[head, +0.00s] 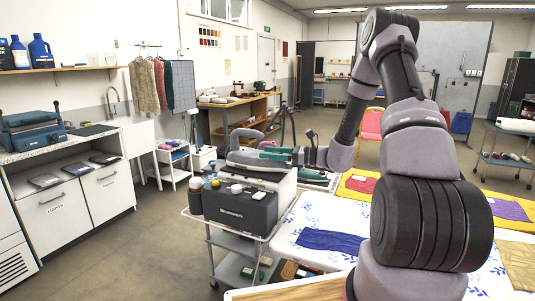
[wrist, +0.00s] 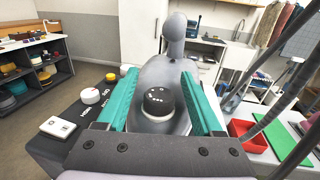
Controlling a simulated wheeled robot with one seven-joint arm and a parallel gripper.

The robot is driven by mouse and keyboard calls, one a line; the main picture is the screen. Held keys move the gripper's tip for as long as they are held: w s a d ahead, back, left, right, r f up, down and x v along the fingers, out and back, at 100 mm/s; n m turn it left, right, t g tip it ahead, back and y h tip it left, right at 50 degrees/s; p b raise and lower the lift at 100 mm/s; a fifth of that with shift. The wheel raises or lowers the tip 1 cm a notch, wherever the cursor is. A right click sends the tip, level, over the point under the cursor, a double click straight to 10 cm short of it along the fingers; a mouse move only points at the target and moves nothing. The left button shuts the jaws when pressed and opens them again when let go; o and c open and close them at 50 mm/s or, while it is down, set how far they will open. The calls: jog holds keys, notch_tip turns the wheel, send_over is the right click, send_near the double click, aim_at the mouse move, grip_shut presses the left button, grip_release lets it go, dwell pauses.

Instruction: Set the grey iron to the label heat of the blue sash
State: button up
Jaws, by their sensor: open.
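The grey iron (head: 252,161) rests on top of a dark box unit (head: 238,210) on a cart. Its black dial (wrist: 158,101), with small white marks, sits between the teal fingers of my gripper (wrist: 160,88) in the wrist view. The fingers are apart, one on each side of the dial, and hold nothing that I can see. In the head view my gripper (head: 276,152) is at the iron's upper right side. The blue sash (head: 330,241) lies flat on the white patterned board; no label on it can be read. The dial's setting is too small to read.
The dark unit carries a white knob (wrist: 90,96), a yellow knob (wrist: 111,77) and a white switch (wrist: 57,127). A red tray (wrist: 245,133) and a red cloth (head: 362,185) are nearby. Floor left of the cart is clear.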

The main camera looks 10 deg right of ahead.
jog(key=shift+w+a, duration=0.2)
jog(key=shift+a, duration=0.25)
jog(key=shift+c, duration=0.3)
grip_shut()
